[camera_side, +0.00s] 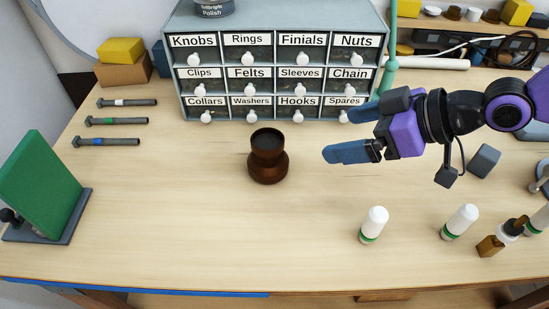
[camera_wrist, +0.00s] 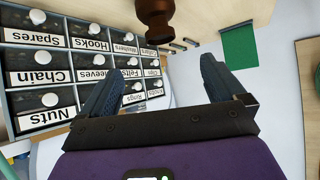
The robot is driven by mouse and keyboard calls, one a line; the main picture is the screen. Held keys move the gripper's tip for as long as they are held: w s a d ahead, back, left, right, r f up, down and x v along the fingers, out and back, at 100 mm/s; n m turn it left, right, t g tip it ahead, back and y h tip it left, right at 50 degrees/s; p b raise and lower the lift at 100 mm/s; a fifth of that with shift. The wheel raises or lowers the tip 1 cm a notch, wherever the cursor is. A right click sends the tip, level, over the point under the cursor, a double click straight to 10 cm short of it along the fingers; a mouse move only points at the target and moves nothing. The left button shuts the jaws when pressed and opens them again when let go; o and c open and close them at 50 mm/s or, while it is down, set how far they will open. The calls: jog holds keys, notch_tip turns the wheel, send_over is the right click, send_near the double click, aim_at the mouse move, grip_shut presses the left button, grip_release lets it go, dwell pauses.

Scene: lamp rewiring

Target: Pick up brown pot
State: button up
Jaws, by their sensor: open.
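The brown pot (camera_side: 267,165) stands upright on the light wood table, in front of the labelled drawer cabinet. It is dark brown, with a rounded base, a narrow neck and a wider top. My gripper (camera_side: 343,130) is to the right of the pot, open and empty, with its blue fingers pointing left. In the wrist view the pot (camera_wrist: 155,16) shows at the top edge, partly cut off, beyond the open fingertips of my gripper (camera_wrist: 155,75). There is a clear gap between the fingers and the pot.
The drawer cabinet (camera_side: 278,60) stands behind the pot. Several bolts (camera_side: 110,121) lie at left, near a green panel (camera_side: 40,182) on a stand. The table left and front of the pot is clear.

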jog(key=w+a+t+y, duration=0.25)
jog(key=w+a, duration=0.25)
jog(key=a, duration=0.4)
send_near(266, 142)
jog(key=w+a, duration=0.2)
jog(key=a, duration=0.1)
jog(key=shift+a+f+m, duration=0.2)
jog(key=shift+f+m, duration=0.1)
jog(key=shift+f, duration=0.45)
jog(key=shift+x, duration=3.6)
jog(key=c, duration=1.3)
